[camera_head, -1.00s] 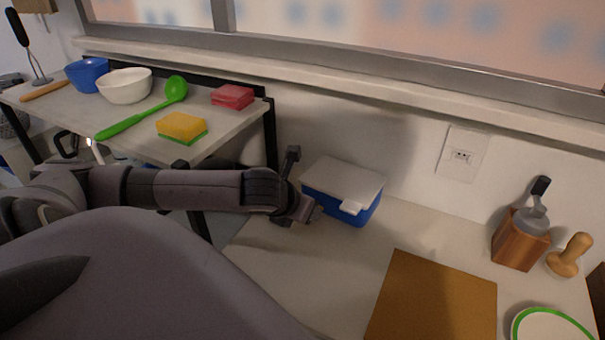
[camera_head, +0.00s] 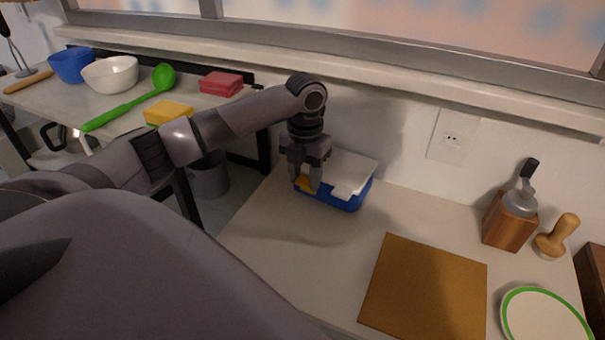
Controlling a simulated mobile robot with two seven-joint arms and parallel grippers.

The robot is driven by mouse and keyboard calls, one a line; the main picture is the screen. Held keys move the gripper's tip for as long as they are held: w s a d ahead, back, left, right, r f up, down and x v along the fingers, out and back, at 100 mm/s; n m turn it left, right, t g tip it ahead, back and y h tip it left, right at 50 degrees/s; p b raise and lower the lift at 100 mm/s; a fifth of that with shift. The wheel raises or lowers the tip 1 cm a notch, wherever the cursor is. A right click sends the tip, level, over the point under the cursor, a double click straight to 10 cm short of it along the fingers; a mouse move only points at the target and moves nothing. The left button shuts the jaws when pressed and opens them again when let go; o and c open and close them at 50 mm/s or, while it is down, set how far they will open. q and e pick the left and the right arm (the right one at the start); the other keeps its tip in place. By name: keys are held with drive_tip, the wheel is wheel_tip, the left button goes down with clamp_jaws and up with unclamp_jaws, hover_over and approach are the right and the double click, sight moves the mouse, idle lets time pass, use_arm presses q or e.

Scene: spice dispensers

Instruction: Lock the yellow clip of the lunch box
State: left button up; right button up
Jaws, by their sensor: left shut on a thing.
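The lunch box (camera_head: 343,203) has a blue body and a white lid (camera_head: 352,166). It stands on the counter by the wall. The yellow clip (camera_head: 304,184) shows at the left part of its front side, partly covered by my fingers. A white clip (camera_head: 344,193) sits on the right part of the front. My left gripper (camera_head: 307,187) points down over the box's left front edge, with its fingers at the yellow clip. It is shut on the clip. My right gripper is not in view.
A brown board (camera_head: 425,290) lies on the counter in front, with a green-rimmed plate (camera_head: 543,318) to its right. A wooden holder (camera_head: 508,224) and a wooden tool (camera_head: 556,237) stand at right. A shelf with bowls, sponges and a green ladle (camera_head: 130,105) is at left.

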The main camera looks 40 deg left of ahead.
sight(308, 177)
use_arm(q)
drive_tip(key=shift+w+g, duration=0.2)
drive_tip(key=shift+g, duration=0.2)
idle(0.3)
drive_tip(key=o, duration=1.1)
drive_tip(key=shift+w, duration=0.1)
drive_tip(key=shift+c, duration=0.2)
drive_tip(key=shift+w+a+r+b, duration=0.1)
drive_tip(key=shift+w+r+b, duration=0.05)
drive_tip(key=shift+r, duration=1.65)
drive_tip(key=shift+w+r+b, duration=0.15)
drive_tip(key=shift+r, duration=1.65)
